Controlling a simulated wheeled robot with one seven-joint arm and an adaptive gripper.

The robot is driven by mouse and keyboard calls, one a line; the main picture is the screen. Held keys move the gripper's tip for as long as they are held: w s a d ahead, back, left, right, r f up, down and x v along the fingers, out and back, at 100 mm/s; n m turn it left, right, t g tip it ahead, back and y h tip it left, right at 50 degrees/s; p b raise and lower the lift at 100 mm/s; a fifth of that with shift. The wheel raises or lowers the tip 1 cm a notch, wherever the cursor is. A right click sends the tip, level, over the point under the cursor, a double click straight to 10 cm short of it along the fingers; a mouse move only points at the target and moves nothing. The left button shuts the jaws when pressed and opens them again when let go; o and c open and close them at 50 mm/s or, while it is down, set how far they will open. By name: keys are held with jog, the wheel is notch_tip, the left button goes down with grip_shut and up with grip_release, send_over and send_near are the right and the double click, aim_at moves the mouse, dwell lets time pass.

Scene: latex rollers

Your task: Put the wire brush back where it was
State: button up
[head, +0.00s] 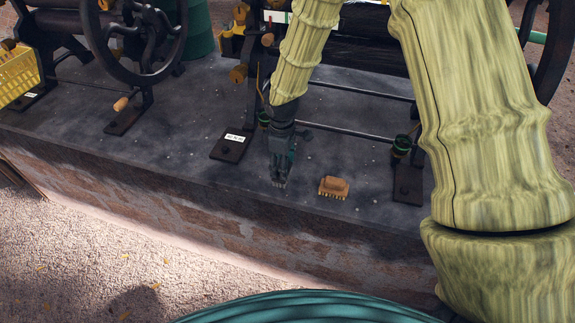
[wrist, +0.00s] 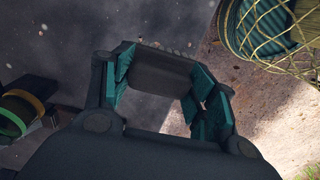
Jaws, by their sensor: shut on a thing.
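My gripper (head: 281,172) points down over the grey stone slab, near its front edge. In the wrist view its teal pads (wrist: 162,92) stand apart, with a dark block between them that has a row of pale bristle tips along its far edge. I take this block to be the wire brush (wrist: 165,75); in the head view only small pale tips show below the fingers. I cannot tell whether it touches the slab. A tan wooden brush (head: 333,187) with yellowish bristles lies on the slab, to the right of my gripper and apart from it.
The slab (head: 170,150) carries black roller machines, with a handwheel (head: 135,40) at the left and a labelled foot (head: 231,145) left of my gripper. A yellow basket (head: 17,75) is at the far left. Bare slab lies between the machine feet.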

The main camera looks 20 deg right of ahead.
aim_at(288, 168)
jog(key=shift+w+d+f, duration=0.1)
jog(key=shift+w+d, duration=0.1)
jog(key=shift+d, duration=0.75)
jog(key=shift+f+p, duration=1)
jog(key=shift+f, duration=0.75)
jog(key=o, duration=1)
jog(key=shift+r, duration=0.1)
jog(key=shift+r+b, duration=1.85)
jog(key=shift+r, duration=4.05)
